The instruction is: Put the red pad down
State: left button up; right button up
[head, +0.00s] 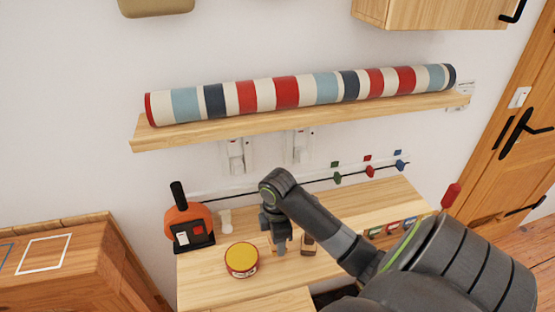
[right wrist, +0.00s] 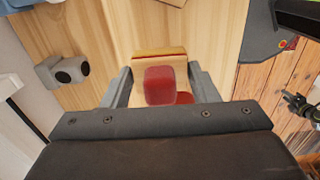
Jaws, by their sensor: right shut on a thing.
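My right gripper (head: 279,248) is low over the wooden worktop, left of its middle in the head view. In the right wrist view its fingers (right wrist: 160,88) stand on either side of a red pad (right wrist: 160,84) with light wood around it, and are shut on it. In the head view the gripper mostly hides this piece; only bits of light wood show beside the fingers. I cannot tell whether it touches the worktop. My left gripper is not in view.
A yellow-topped tin (head: 242,260), a white peg (head: 225,221) and an orange and black device (head: 188,224) stand to the left. A striped roll (head: 290,92) lies on the shelf (head: 300,119) above. The worktop (head: 376,200) has bare room behind my arm.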

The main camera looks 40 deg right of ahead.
jog(key=shift+f+p, duration=0.9)
jog(key=shift+p, duration=0.15)
jog(key=shift+f, duration=0.25)
jog(key=o, duration=0.9)
jog(key=shift+f, duration=0.1)
